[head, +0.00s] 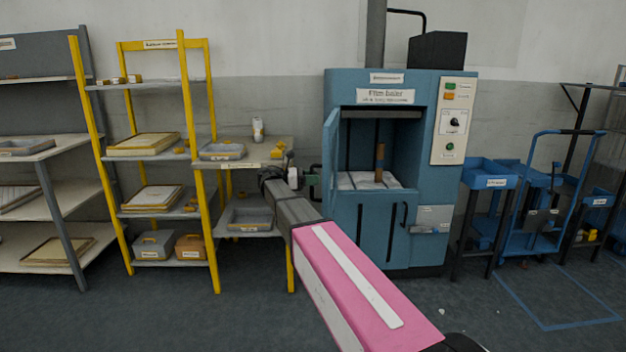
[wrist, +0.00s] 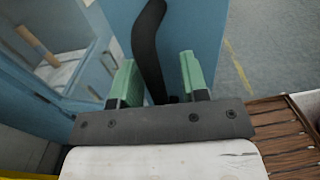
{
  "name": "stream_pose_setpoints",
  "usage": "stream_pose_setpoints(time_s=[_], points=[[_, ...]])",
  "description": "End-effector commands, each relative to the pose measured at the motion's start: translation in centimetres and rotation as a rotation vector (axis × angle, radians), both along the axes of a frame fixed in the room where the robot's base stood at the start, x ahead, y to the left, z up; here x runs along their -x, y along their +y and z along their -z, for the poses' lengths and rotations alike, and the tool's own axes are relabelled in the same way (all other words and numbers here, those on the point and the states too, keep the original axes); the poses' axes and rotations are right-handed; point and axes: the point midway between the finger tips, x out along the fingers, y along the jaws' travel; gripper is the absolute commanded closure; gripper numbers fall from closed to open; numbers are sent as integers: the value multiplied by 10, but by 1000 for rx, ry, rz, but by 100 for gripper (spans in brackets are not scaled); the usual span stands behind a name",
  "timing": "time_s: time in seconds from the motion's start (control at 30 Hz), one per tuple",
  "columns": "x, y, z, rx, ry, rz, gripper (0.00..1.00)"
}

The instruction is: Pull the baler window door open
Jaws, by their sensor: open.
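The blue film baler (head: 405,120) stands right of centre in the head view, its upper window opening uncovered. The window door (head: 331,145) is swung out at the left side of the opening, seen nearly edge-on. In the wrist view the blue door panel (wrist: 205,35) fills the upper middle, with a black curved handle (wrist: 147,45) on it. My gripper (wrist: 158,72) is open, its green fingers on either side of the handle's lower part; I cannot tell whether they touch it. In the head view my gripper (head: 312,183) is small, beside the door, with its fingers partly hidden.
Inside the baler are pale material and a brown upright piece (head: 379,162). Blue carts (head: 535,190) stand to the right. The floor before the baler is mostly clear.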

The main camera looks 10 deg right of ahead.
Motion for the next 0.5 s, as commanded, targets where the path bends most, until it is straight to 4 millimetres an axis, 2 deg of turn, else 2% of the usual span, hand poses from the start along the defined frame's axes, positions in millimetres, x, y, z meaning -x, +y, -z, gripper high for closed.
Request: stream_pose_setpoints(time_s=[0.17, 0.5], points=[[-3, 10, 0, 1, -1, -2, 59], [-8, 71, 0, 0, 0, -2, 59]])
